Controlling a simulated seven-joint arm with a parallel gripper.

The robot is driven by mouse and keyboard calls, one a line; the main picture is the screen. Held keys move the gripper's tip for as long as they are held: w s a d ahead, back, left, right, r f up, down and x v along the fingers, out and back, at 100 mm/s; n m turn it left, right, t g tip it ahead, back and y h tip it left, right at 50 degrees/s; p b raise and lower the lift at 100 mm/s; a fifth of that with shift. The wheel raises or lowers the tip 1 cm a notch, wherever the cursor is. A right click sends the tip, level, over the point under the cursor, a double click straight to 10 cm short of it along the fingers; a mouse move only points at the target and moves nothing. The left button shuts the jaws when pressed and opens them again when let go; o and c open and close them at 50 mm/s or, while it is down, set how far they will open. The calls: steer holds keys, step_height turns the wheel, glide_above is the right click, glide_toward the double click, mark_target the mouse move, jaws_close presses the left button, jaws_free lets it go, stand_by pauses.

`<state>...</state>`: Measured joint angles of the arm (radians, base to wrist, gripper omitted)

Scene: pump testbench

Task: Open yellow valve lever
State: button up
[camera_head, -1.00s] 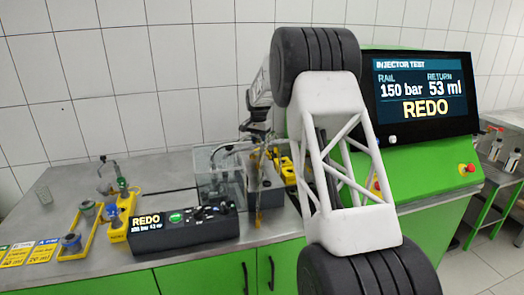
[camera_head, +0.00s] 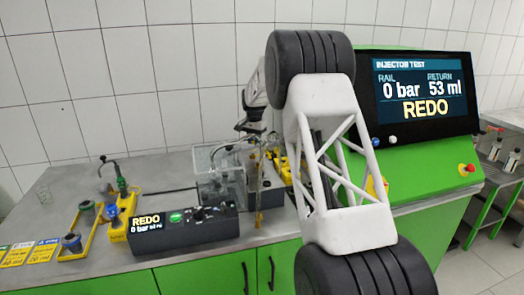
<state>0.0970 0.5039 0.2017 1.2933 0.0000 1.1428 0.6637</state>
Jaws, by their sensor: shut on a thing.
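My gripper (camera_head: 257,141) is small in the picture, above the back right of the bench, next to the clear box of the test rig. It points down at yellow parts (camera_head: 282,163) behind my arm, where the yellow valve lever is. The fingers are shut on the lever, but the grip itself is tiny and partly hidden. The lever's exact angle cannot be made out. My white and black arm link covers much of the area to the right.
A clear box (camera_head: 218,165) stands left of my gripper. A black control box (camera_head: 183,230) reads REDO and 0 bar. A large monitor (camera_head: 425,92) shows rail 0 bar, return 53 ml. A yellow stand with cups (camera_head: 85,235) is at left. The back-left bench is mostly clear.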

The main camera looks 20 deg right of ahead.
steer(key=shift+a, duration=0.2)
steer(key=shift+w+a, duration=0.2)
steer(key=shift+a, duration=0.5)
steer(key=o, duration=1.3)
steer(key=shift+r, duration=0.1)
steer(key=shift+r, duration=2.9)
steer(key=shift+s+r, duration=0.1)
